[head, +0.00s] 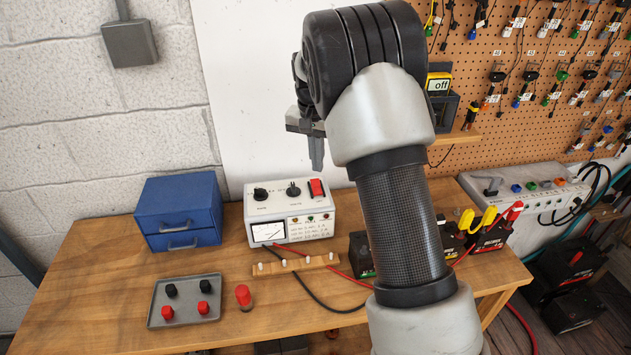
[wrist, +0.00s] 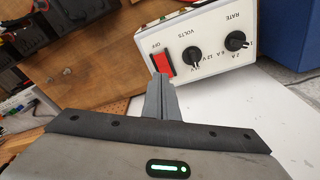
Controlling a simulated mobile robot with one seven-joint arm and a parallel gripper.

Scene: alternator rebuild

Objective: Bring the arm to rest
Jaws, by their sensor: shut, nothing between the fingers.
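My gripper (head: 317,153) is raised above the back of the workbench, near the white wall panel, with its fingers pointing down. The fingers are shut with nothing between them. In the wrist view the shut fingers (wrist: 162,92) show in front of the white charger box (wrist: 205,45). In the head view the charger box (head: 290,212) stands on the bench below my gripper, with dark knobs, a red switch and a meter. The gripper is apart from it. My arm hides part of the bench and the wall behind it.
The wooden bench (head: 95,290) holds a blue drawer box (head: 178,212), a grey tray (head: 184,317) with red and black caps, a single red cap (head: 243,297) and a wooden peg strip (head: 268,270). Dark batteries (head: 490,236) stand right of my arm. A pegboard (head: 480,50) hangs behind.

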